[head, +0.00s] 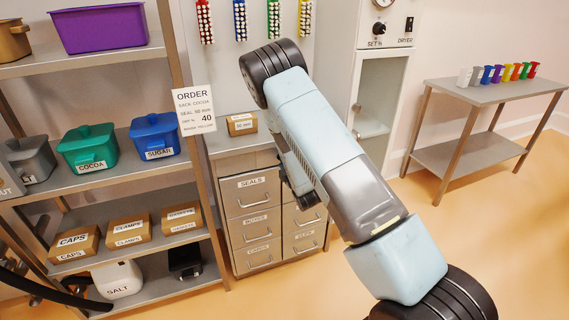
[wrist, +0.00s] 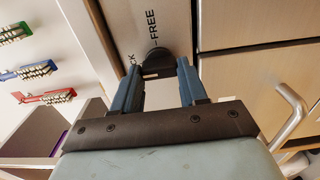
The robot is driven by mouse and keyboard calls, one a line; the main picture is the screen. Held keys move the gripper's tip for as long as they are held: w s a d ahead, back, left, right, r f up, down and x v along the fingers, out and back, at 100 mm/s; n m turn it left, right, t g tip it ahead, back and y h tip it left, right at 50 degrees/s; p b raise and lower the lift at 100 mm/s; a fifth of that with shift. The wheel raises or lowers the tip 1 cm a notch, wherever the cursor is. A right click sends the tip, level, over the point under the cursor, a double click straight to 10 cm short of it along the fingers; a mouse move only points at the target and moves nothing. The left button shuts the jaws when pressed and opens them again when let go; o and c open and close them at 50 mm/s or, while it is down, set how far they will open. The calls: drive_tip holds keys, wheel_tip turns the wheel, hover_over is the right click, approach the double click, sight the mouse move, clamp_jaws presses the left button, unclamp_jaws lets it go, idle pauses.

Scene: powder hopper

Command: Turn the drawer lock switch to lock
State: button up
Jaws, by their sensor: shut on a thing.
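The drawer lock switch (wrist: 155,57) is a dark round knob on a pale panel in the wrist view. The word FREE is printed above it, and a partly covered word ending in CK is to its left. My gripper (wrist: 160,73) has its two blue-grey fingers on either side of the knob and is shut on it. I cannot clearly tell which mark the knob points to. In the head view the drawer cabinet (head: 262,200) stands in the middle; my arm hides the switch and most of my gripper.
Metal drawer handles show on the cabinet, one close to my gripper (wrist: 291,112) at the right of the wrist view. A shelf rack (head: 180,187) with bins and boxes stands left. A white dryer cabinet (head: 378,100) and side table (head: 480,92) stand right. Open floor lies at right.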

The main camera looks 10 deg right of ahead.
drive_tip(key=shift+s+a+f, duration=0.2)
drive_tip(key=shift+f, duration=0.1)
drive_tip(key=o, duration=1.1)
drive_tip(key=shift+w+d+r, duration=0.1)
drive_tip(key=shift+r, duration=0.05)
drive_tip(key=shift+c, duration=0.2)
drive_tip(key=v, duration=1.3)
drive_tip(key=shift+s, duration=0.35)
drive_tip(key=shift+d, duration=0.1)
